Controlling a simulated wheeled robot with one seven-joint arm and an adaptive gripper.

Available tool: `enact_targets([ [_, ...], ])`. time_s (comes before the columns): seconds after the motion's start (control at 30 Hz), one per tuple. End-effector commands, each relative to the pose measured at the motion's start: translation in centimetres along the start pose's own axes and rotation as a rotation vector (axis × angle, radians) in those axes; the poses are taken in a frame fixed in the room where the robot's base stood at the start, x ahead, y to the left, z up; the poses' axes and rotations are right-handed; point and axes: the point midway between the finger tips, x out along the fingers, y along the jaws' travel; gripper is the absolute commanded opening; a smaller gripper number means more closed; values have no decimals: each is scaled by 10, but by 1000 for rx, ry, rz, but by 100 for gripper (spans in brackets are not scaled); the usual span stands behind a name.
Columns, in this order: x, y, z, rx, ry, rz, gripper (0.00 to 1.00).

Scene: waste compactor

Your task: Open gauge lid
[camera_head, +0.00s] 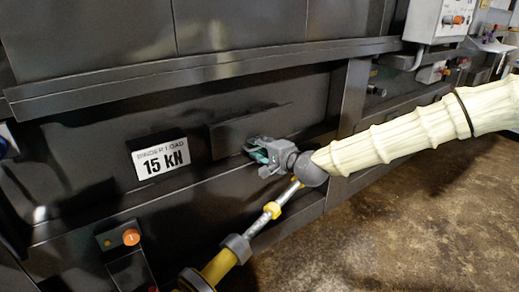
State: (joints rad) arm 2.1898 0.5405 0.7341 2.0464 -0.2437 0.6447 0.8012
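My gripper (253,153) is grey with teal finger pads. It is at the dark front of the machine, at the end of my cream-sleeved arm, which comes in from the right. A dark flat plate (232,130) stands out from the machine face just behind and above my fingers; it may be the gauge lid. No gauge face shows. I cannot tell whether the fingers touch the plate or whether they are open or shut. My gripper hides part of the plate's lower right.
A "BINDER LOAD 15 kN" sign (160,160) is left of the plate. A yellow and silver rod (255,225) slants below my gripper. An orange button (131,237) is at lower left. A grey control box (438,20) is at upper right. Floor (390,235) at lower right is clear.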

Motion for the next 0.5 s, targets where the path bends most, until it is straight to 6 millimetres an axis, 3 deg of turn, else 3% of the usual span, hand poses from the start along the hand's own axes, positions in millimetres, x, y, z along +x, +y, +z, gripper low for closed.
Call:
enact_targets([
  [0.3, 2, 0, 0, 0, 0, 0, 30],
  [0.5, 2, 0, 0, 0, 0, 0, 0],
])
